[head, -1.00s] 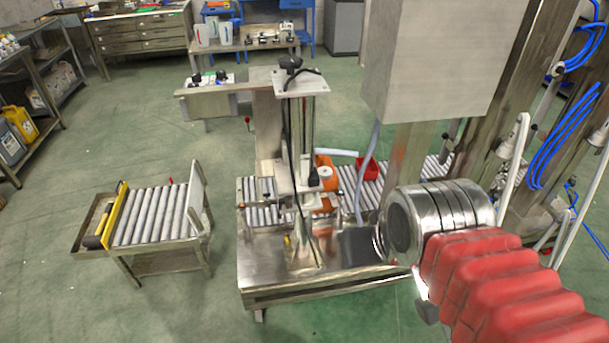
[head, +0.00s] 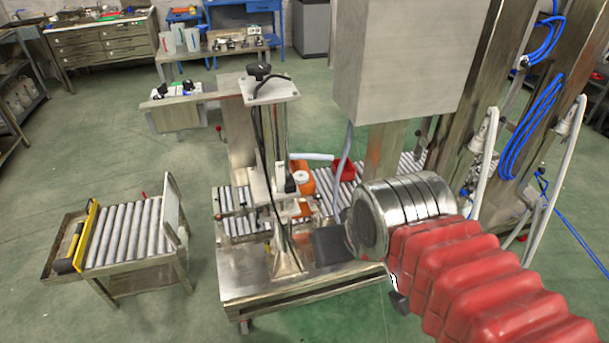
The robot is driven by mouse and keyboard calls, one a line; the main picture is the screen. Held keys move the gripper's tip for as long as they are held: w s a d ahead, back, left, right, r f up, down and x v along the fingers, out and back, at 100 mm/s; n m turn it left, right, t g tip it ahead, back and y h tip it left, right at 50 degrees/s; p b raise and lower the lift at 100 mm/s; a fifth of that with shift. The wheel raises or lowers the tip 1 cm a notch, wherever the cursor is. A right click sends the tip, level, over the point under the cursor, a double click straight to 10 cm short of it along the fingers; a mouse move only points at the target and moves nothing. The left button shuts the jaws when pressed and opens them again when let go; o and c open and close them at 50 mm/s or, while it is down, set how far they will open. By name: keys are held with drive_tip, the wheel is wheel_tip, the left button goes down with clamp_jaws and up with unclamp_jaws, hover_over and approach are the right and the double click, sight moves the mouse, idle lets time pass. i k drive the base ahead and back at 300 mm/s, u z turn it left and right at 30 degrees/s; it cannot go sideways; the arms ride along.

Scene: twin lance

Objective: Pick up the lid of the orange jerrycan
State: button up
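An orange jerrycan (head: 302,169) stands on the roller conveyor behind the filling machine's upright column, which hides much of it. A small white round piece (head: 301,178), perhaps its lid, shows on top of the orange. My arm, in a red bellows sleeve with a shiny metal cylinder at its end, reaches in from the lower right. A small dark part with a white edge (head: 398,298) shows under the cylinder and may belong to my gripper. The fingers cannot be made out. The arm's end is to the right of the jerrycan and nearer to me, apart from it in the picture.
The metal machine table (head: 300,292) and its column (head: 279,130) stand before the jerrycan. A large grey box (head: 405,60) hangs above right. A red container (head: 343,169) sits right of the jerrycan. A roller cart (head: 125,232) stands left, with open green floor between.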

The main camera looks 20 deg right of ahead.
sight(302, 177)
drive_tip(key=i, duration=0.9)
drive_tip(key=u, duration=0.05)
